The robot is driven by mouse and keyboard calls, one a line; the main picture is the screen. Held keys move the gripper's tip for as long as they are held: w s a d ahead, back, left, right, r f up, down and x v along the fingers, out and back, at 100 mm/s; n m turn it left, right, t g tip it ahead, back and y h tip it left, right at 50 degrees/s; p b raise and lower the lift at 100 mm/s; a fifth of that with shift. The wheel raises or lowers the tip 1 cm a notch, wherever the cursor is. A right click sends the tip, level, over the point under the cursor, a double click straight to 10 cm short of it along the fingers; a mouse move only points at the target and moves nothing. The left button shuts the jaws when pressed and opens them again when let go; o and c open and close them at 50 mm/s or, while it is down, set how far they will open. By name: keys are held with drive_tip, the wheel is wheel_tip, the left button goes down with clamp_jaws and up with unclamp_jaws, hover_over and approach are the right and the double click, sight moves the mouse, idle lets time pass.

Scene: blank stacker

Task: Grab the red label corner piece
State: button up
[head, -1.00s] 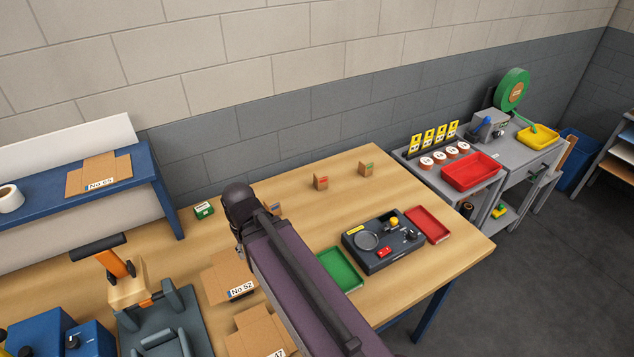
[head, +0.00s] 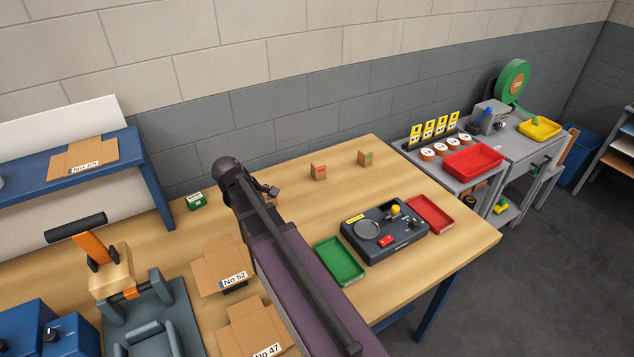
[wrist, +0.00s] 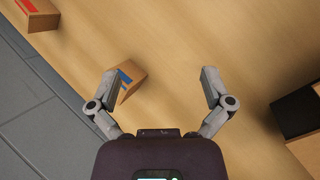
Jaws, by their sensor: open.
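The red label corner piece (head: 319,172) is a small cardboard block standing on the wooden table, toward the back. In the wrist view its red label (wrist: 38,4) shows at the top left corner, partly cut off by the frame edge. My gripper (wrist: 159,79) is open and empty, with its fingers spread wide. It is apart from the red label piece. A blue label corner piece (wrist: 132,82) lies just inside the left fingertip in the picture; I cannot tell if they touch. In the head view my arm mostly hides my gripper (head: 268,191) and the blue label piece.
A green label corner piece (head: 366,158) stands right of the red one. A green tray (head: 339,260), a dark scale unit (head: 372,243) and a red tray (head: 430,214) sit at the front right. The table around the red piece is clear.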

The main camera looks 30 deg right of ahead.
drive_tip(key=w+d+n+h+b, duration=0.1)
drive_tip(key=w+d, duration=0.1)
drive_tip(key=w+d+f+n+h+b, duration=0.1)
drive_tip(key=w+d+n, duration=0.1)
drive_tip(key=w, duration=0.1)
drive_tip(key=w+d+f+n+h+b, duration=0.1)
drive_tip(key=w+d+b, duration=0.1)
drive_tip(key=w, duration=0.1)
drive_tip(key=shift+d+h, duration=0.2)
drive_tip(key=shift+h, duration=0.1)
drive_tip(key=w+d+n+h+b, duration=0.1)
drive_tip(key=w+d, duration=0.1)
drive_tip(key=w+d+n+h+b, duration=0.1)
drive_tip(key=w+n+b, duration=0.1)
drive_tip(key=w+d+r+n+g+h+b, duration=0.1)
drive_tip(key=w+d+n, duration=0.1)
drive_tip(key=shift+w+d+h, duration=0.25)
drive_tip(key=shift+d+h, duration=0.05)
drive_tip(key=shift+d, duration=0.05)
drive_tip(key=shift+w+d+r, duration=0.2)
drive_tip(key=shift+r, duration=0.05)
drive_tip(key=b, duration=0.4)
approach(313, 167)
drive_tip(key=x, duration=0.4)
drive_tip(key=shift+f, duration=0.45)
drive_tip(key=shift+d+f, duration=0.1)
drive_tip(key=shift+d, duration=0.45)
